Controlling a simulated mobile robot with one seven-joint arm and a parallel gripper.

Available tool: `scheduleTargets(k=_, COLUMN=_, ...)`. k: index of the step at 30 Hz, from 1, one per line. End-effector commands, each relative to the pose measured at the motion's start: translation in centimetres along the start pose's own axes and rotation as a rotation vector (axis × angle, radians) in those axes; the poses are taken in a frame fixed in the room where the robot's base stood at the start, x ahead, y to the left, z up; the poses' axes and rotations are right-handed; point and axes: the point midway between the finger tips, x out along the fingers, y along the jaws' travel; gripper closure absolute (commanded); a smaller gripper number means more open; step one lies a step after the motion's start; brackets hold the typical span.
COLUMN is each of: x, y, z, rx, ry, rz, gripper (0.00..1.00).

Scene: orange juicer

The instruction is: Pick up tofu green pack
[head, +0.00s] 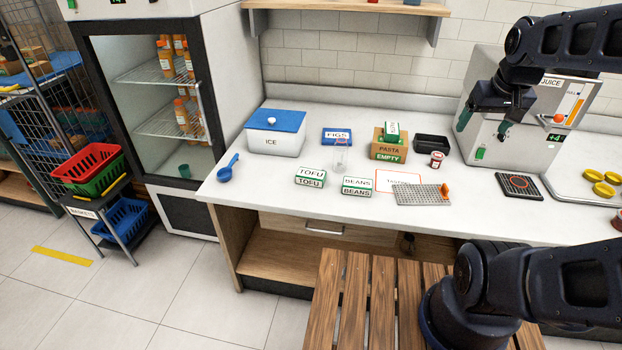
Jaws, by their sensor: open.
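The tofu pack (310,178) is a small white and green box labelled TOFU. It lies on the white counter (254,189) near its front edge, left of the middle. My gripper (484,127) is open and empty, raised in front of the juice machine. It is well to the right of the tofu pack and apart from it. Nothing hides the tofu pack.
A similar beans pack (357,187) lies just right of the tofu. A blue scoop (228,169) and ice box (274,141) are left. A pasta box (389,148) and grater-like plate (416,195) are right.

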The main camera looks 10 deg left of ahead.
Motion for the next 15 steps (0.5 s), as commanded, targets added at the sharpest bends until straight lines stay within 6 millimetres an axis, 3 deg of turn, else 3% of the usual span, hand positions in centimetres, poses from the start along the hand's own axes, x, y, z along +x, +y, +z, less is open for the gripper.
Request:
scheduleTargets(k=3, x=1.1, y=-1.3, z=-2.8, rx=-0.089, ry=-0.028, rz=-0.014, gripper=0.18)
scheduleTargets(k=15, x=6.0, y=-7.3, z=-10.9, rx=-0.384, ry=-0.099, rz=-0.061, gripper=0.18)
